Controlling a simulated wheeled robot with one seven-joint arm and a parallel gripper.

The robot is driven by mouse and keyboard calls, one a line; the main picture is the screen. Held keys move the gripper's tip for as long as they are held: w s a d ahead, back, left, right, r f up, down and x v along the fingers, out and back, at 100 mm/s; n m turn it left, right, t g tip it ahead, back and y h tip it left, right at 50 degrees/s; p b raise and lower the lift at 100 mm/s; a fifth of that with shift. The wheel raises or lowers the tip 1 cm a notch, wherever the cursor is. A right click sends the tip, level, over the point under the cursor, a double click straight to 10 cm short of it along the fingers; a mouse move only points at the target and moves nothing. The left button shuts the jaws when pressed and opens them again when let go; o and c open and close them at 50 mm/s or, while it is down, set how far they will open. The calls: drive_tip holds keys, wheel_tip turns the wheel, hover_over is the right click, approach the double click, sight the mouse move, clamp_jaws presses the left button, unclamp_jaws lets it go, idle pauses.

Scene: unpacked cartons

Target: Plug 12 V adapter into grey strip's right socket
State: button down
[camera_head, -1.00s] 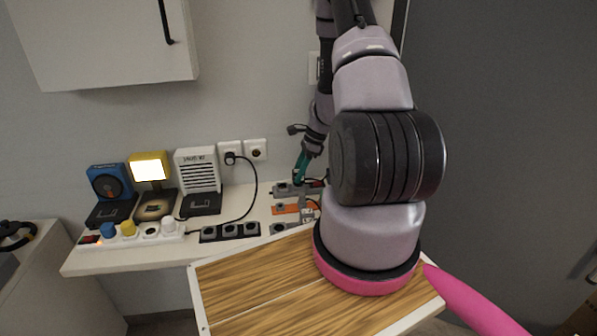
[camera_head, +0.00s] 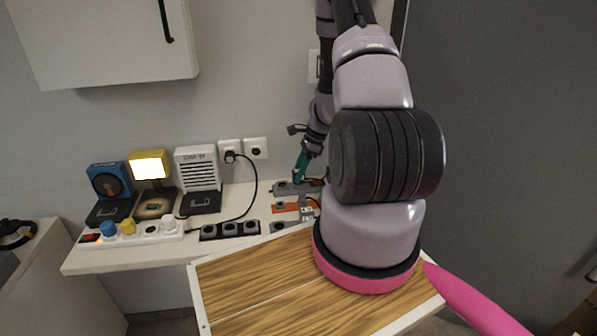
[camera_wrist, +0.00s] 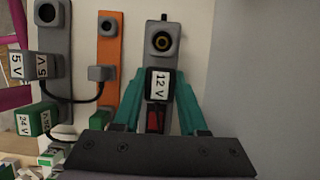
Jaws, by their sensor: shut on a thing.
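The 12 V adapter (camera_wrist: 159,84), dark with a white label, sits between the teal fingers of my gripper (camera_wrist: 158,112) in the wrist view. My gripper is shut on it, over the grey strip (camera_wrist: 149,58). One round socket (camera_wrist: 161,40) of the strip shows uncovered beyond the adapter. A red switch (camera_wrist: 154,120) shows on the near side. I cannot tell whether the adapter is seated, as its underside is hidden. In the head view my gripper (camera_head: 299,176) is down at the grey strip (camera_head: 283,188), whose right part is partly hidden by my arm.
An orange strip (camera_wrist: 108,35) and another grey strip with a 5 V adapter (camera_wrist: 33,65) lie to the left. A green 24 V adapter (camera_wrist: 31,120) is near. A white strip (camera_head: 150,232), black strip (camera_head: 228,231) and several devices stand left on the table.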

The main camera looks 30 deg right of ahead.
drive_tip(key=shift+c, duration=1.8)
unclamp_jaws()
drive_tip(key=v, duration=1.1)
drive_tip(key=s+a+r+n+t, duration=0.1)
drive_tip(key=a+r+n, duration=0.2)
drive_tip(key=r, duration=0.4)
drive_tip(key=s+a+r+n+h, duration=0.1)
drive_tip(key=a+r+n, duration=0.1)
drive_tip(key=a+r, duration=0.35)
drive_tip(key=s+a+r+n+t, duration=0.1)
drive_tip(key=a+r+n, duration=0.15)
drive_tip(key=r, duration=0.65)
drive_tip(key=s+a+r+n+t+h, duration=0.1)
drive_tip(key=s+a+r+n+t, duration=0.3)
drive_tip(key=s+r+n, duration=0.5)
drive_tip(key=s+a+r, duration=0.2)
drive_tip(key=s+r, duration=0.2)
drive_tip(key=s, duration=0.2)
drive_tip(key=shift+s+a+n, duration=0.2)
drive_tip(key=shift+s+n, duration=0.1)
drive_tip(key=shift+n, duration=0.05)
